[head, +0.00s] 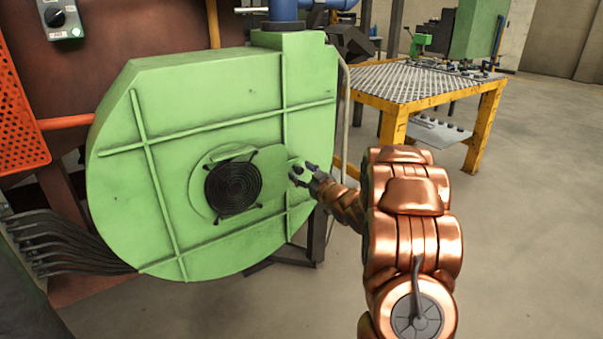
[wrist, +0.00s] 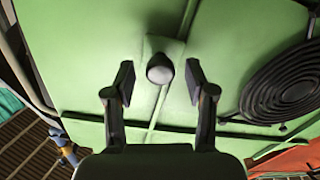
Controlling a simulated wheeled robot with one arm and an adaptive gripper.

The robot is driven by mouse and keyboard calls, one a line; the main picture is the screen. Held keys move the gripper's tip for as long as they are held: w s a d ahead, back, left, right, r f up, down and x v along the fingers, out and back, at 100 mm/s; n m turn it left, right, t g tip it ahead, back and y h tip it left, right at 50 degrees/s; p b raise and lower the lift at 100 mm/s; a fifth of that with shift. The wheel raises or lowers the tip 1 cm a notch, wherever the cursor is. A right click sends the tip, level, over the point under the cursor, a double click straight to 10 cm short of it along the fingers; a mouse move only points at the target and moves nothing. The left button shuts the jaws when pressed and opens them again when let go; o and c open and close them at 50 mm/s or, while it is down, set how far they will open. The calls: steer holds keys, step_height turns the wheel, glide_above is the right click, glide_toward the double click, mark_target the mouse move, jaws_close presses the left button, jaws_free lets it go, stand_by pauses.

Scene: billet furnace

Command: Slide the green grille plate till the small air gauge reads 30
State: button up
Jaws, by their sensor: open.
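The green plate (head: 266,168) lies on the face of the green blower housing and overlaps the right edge of the round black grille (head: 232,188). In the wrist view the grille (wrist: 285,85) is at the right. A small dark rounded knob (wrist: 160,68) sits on a square green base, ahead of my fingertips and between their lines. My gripper (head: 301,173) is at the plate's right end in the head view. In the wrist view my gripper (wrist: 156,85) is open and empty, with a finger on either side below the knob. I cannot make out the small air gauge.
The blower housing (head: 130,205) has raised ribs. A grey control box (head: 60,18) with a black knob hangs at the top left. A yellow-framed table (head: 398,88) stands behind right. Dark bent pipes (head: 60,243) are at the lower left. The floor at right is clear.

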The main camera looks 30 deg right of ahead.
steer(key=s, duration=1.1)
steer(key=shift+s+d, duration=0.4)
steer(key=shift+r, duration=0.1)
steer(key=s+a+r+m+g+h+p, duration=0.25)
steer(key=s+r+g+p, duration=0.2)
steer(key=r+p, duration=0.3)
steer(key=s+a+r+m+g+h+p, duration=0.1)
steer(key=s+a+r+g+h+p, duration=0.15)
steer(key=r+g+p, duration=0.4)
steer(key=s+a+r+g+y+p, duration=0.1)
steer(key=s+a+r+g+p, duration=0.2)
steer(key=s, duration=0.7)
steer(key=s+a+r+g+y+p, duration=0.1)
steer(key=s+a+r+g+p, duration=0.2)
steer(key=s+a+r+p, duration=0.4)
steer(key=s+a+r+g+y+p, duration=0.1)
steer(key=s+a+r+p, duration=0.4)
steer(key=s+a, duration=0.7)
steer(key=s+g+p, duration=0.1)
steer(key=s+p, duration=0.1)
steer(key=s, duration=0.1)
steer(key=shift+s+g+y, duration=0.25)
steer(key=shift+g+y, duration=0.15)
steer(key=shift+a, duration=0.1)
stand_by(0.9)
